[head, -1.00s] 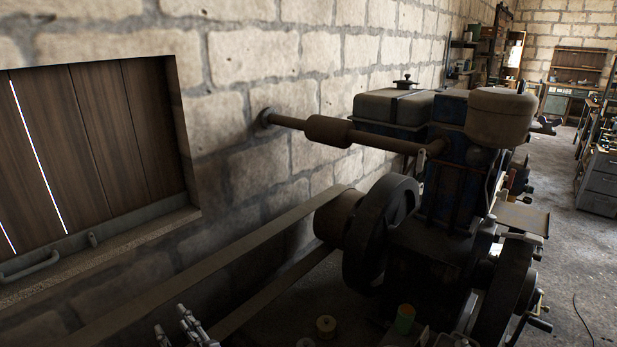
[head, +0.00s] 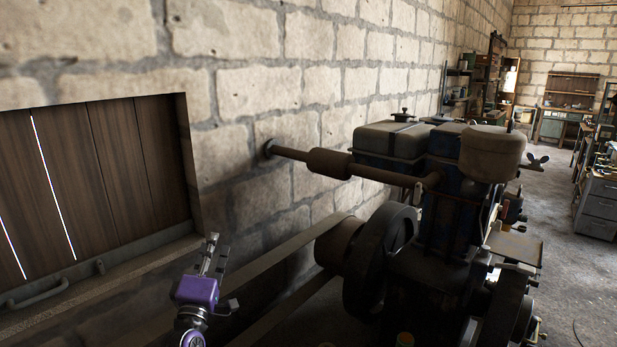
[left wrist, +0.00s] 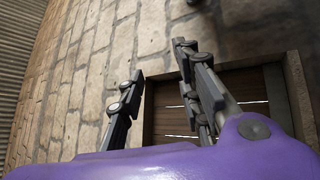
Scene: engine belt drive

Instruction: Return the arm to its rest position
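My left gripper (head: 222,265) has a purple body and grey jointed fingers. It is raised at the lower left of the head view, in front of the flat belt (head: 285,248) and beside the window sill. In the left wrist view the two fingers of the gripper (left wrist: 158,62) stand well apart with nothing between them, so it is open and empty. The stone wall and the wooden shutter show beyond them. My right gripper is not in view in the head view.
The engine (head: 440,215) with its dark flywheel (head: 385,255) and exhaust pipe (head: 330,163) stands right of the gripper. The stone wall (head: 260,90) and shuttered window (head: 95,180) are behind it. Open floor (head: 560,240) lies at the right.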

